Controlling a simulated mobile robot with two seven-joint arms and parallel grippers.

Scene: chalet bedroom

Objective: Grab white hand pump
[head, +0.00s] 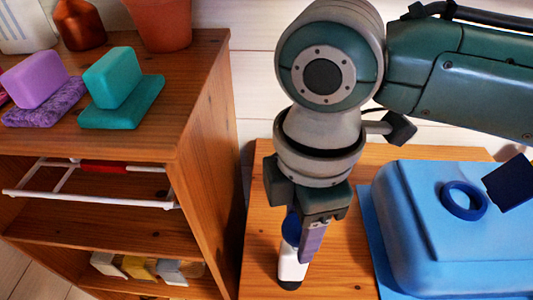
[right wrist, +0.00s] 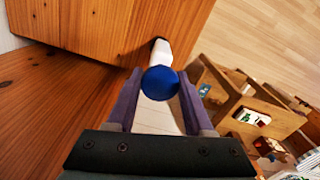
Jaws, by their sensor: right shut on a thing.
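The white hand pump (head: 292,262) has a white body, a blue top and a dark lower end. It stands roughly upright in front of the light wooden top at the lower middle of the head view. My right gripper (head: 308,240) points down and is shut on its upper part. In the right wrist view, the round blue top (right wrist: 160,83) sits between the two purple fingers, with the white body (right wrist: 161,52) beyond it. I cannot tell whether the lower end touches the wood. My left gripper is not in view.
A wooden shelf unit (head: 205,135) stands at the left, bearing a purple block (head: 35,80), a teal block (head: 112,77) and a terracotta pot (head: 160,22). A large blue case (head: 450,235) lies right of the gripper. The light wooden top (head: 340,270) is bare between.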

